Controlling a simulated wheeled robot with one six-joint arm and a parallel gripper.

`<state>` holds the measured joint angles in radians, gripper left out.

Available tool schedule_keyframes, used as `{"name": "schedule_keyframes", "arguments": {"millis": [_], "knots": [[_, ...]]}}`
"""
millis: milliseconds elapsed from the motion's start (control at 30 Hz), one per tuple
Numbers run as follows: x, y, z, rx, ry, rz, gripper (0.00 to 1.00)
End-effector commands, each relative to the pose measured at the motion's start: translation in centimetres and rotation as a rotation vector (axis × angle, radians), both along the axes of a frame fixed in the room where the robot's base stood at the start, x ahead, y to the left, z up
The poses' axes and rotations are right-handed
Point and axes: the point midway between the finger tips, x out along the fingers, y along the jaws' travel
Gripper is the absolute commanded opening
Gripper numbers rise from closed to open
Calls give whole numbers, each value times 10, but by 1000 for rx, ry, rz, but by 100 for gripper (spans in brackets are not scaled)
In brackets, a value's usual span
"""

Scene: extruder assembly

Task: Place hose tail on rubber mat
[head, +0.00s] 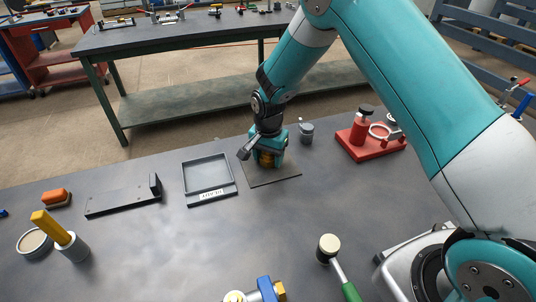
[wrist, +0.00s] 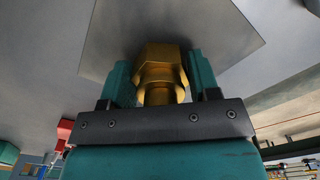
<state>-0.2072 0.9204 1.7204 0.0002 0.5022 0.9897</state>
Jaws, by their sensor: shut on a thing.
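The hose tail (wrist: 160,72) is a brass-coloured hex fitting, seen between my gripper's two teal fingers in the wrist view. My gripper (head: 266,158) is shut on it; in the head view only a little of the brass shows between the fingers. The rubber mat (head: 274,178) is a thin dark square on the table, and my gripper is over its upper left part. The mat also shows as a grey sheet behind the hose tail in the wrist view (wrist: 215,35). Whether the hose tail touches the mat I cannot tell.
A grey labelled tray (head: 209,178) lies just left of the mat. A small grey cylindrical part (head: 306,132) stands behind it, and a red fixture (head: 369,138) is to the right. A green-handled mallet (head: 336,262) lies in front. The table between mat and mallet is clear.

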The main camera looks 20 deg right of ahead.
Motion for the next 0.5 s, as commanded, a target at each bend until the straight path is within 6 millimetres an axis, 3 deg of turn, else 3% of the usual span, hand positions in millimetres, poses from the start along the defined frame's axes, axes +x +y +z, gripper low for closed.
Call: {"name": "schedule_keyframes", "arguments": {"millis": [267, 300, 400, 500], "knots": [[1, 0, -2, 1, -2, 0, 24], [1, 0, -2, 1, -2, 0, 60], [1, 0, -1, 0, -1, 0, 82], [1, 0, -1, 0, -1, 0, 82]]}}
